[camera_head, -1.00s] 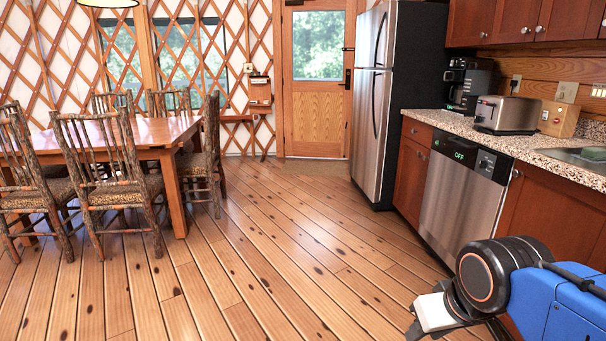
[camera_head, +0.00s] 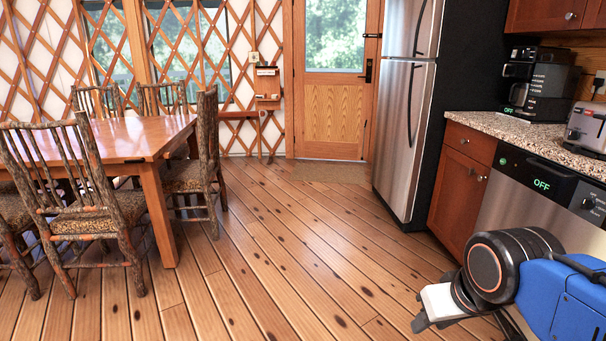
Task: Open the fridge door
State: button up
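The fridge (camera_head: 401,140) stands right of centre, past the counter, with a stainless steel front and black sides. Its upper door (camera_head: 409,28) and taller lower door (camera_head: 398,150) both look shut. A dark curved handle (camera_head: 411,105) runs down the lower door, and another is on the upper door. My gripper (camera_head: 421,324) is low at the right, well short of the fridge and apart from it. Only part of its white body and dark end shows, so its fingers cannot be made out.
A wooden table (camera_head: 115,140) with several log chairs (camera_head: 90,205) stands at the left. The counter (camera_head: 510,130) and dishwasher (camera_head: 535,190) line the right side near my arm.

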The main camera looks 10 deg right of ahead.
aim_at(407, 87)
jog(key=i, duration=1.65)
